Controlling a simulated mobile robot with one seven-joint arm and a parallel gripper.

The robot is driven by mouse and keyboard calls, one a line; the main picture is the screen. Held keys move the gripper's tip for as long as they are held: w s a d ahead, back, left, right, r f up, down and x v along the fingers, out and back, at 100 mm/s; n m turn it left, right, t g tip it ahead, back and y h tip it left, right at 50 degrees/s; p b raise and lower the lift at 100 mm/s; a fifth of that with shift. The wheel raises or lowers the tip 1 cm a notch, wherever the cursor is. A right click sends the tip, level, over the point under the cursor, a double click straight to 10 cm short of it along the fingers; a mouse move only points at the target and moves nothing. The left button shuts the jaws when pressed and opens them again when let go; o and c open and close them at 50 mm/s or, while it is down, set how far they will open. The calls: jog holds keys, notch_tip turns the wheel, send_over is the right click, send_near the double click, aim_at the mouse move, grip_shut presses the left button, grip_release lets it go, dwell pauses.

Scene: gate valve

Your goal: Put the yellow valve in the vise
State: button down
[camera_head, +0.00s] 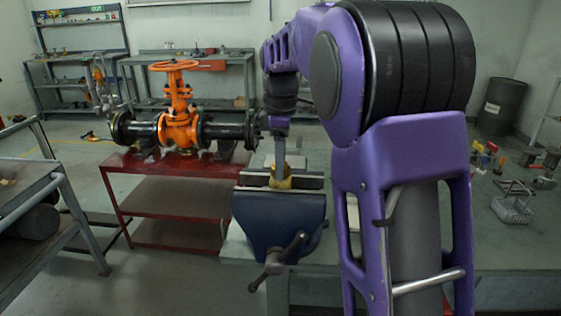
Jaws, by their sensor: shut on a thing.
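The vise (266,207) is dark blue with a grey handle at its front and stands at the left end of the grey bench. My gripper (279,172) points down over the vise and is shut on the yellow valve (281,184). The valve is at the level of the vise's jaws, near the middle of their length. Only a small part of it shows; the rest is hidden by my gripper and the front jaw. I cannot tell whether the jaws touch it.
An orange gate valve (178,115) on a black pipe stands on a red table (165,205) to the left. A wire basket (512,210) and small coloured items sit on the bench at the right. A grey cart (45,190) stands far left. My arm hides much of the bench.

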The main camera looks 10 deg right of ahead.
dwell(0.3)
jog(key=shift+c, duration=1.3)
grip_release()
notch_tip(320, 180, up, 5)
jog(key=p, duration=0.5)
jog(key=shift+r, duration=1.05)
